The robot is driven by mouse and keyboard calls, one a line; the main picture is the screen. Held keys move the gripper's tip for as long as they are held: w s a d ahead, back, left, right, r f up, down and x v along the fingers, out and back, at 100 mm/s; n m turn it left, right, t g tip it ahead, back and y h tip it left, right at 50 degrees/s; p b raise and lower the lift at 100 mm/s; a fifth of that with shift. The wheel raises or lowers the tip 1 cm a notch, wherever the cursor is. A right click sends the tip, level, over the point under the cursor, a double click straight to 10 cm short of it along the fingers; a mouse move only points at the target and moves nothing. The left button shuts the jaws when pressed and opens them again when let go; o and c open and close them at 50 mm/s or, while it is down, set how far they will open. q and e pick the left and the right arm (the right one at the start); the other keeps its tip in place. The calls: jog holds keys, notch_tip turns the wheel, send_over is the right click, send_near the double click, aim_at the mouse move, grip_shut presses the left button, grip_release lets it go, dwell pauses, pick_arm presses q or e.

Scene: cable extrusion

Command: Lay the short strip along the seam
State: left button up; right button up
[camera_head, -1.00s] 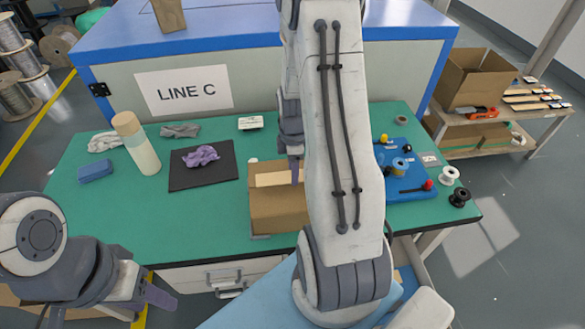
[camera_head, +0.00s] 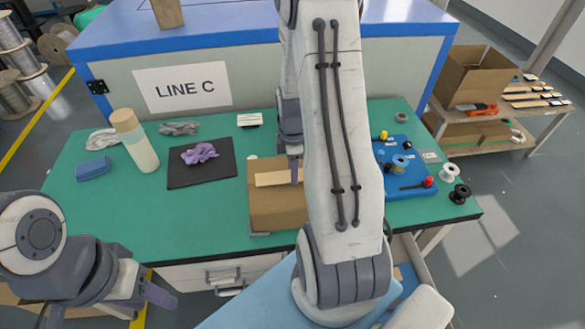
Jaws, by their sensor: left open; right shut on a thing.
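A brown cardboard box (camera_head: 278,212) stands near the front middle of the green table. A short pale tan strip (camera_head: 273,180) lies across its top face, or just above it; I cannot tell whether it touches. My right gripper (camera_head: 295,175) comes down from above at the strip's right end and is shut on it. My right arm hides the right side of the box. The seam cannot be made out. My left gripper (camera_head: 105,306) is open and empty at the lower left, in front of the table.
A blue tray (camera_head: 405,180) and spools (camera_head: 460,193) are on the right. The table (camera_head: 160,227) is clear left of the box.

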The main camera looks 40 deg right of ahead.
jog(key=shift+f+b, duration=0.35)
jog(key=shift+f, duration=0.3)
jog(key=o, duration=1.1)
jog(key=shift+c, duration=0.2)
notch_tip(320, 180, up, 10)
jog(key=shift+r, duration=0.25)
